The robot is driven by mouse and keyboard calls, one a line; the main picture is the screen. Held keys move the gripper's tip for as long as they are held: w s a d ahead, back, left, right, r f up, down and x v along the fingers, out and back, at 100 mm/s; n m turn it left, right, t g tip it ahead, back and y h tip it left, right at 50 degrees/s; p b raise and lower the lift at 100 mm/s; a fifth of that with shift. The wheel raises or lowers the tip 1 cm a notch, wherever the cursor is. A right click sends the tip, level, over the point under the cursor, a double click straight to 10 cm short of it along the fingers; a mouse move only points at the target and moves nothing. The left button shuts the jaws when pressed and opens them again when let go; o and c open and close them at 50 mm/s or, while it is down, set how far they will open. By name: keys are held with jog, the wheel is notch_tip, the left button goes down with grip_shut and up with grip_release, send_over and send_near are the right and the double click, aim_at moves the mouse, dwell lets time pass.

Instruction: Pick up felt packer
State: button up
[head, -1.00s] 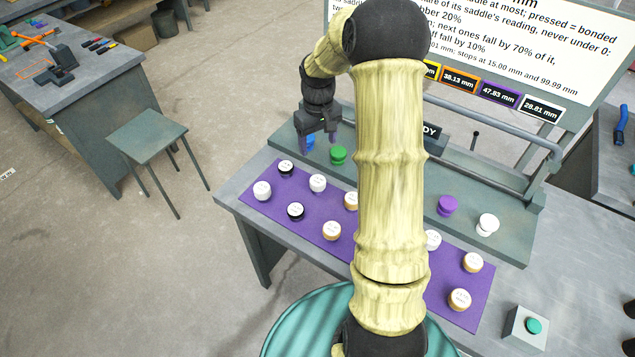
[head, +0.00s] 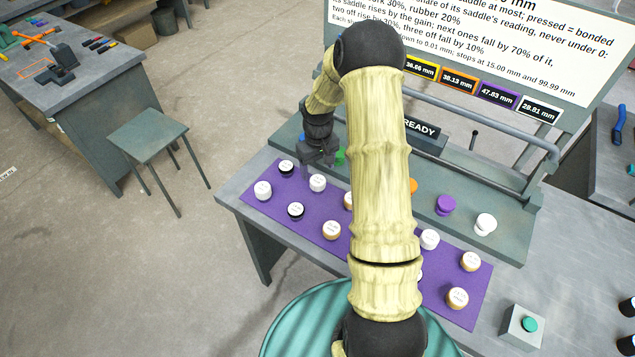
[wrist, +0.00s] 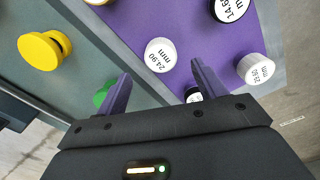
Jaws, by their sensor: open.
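Small round packers with printed tops stand on a purple mat (head: 305,219). A white packer (head: 317,183) stands near my open gripper (head: 319,166). In the wrist view this white packer (wrist: 160,55) reads 24.90 mm and lies just beyond the gap between my fingers (wrist: 160,84), with nothing gripped. Another white packer (head: 262,190) stands farther left; it shows at the right in the wrist view (wrist: 255,69). Black-sided packers (head: 286,168) (head: 295,211) stand close by. No packer in view is legibly labelled felt.
Tan-sided packers (head: 331,230) share the mat. Behind it, a grey-green rack carries green (head: 340,155), orange (head: 413,186), purple (head: 445,205) and white (head: 485,223) knobs. A yellow knob (wrist: 45,50) shows in the wrist view. My arm hides the mat's middle.

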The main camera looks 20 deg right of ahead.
aim_at(317, 180)
notch_tip(317, 180, down, 5)
jog(key=shift+p, duration=0.7)
jog(key=shift+c, duration=0.4)
jog(key=c, duration=1)
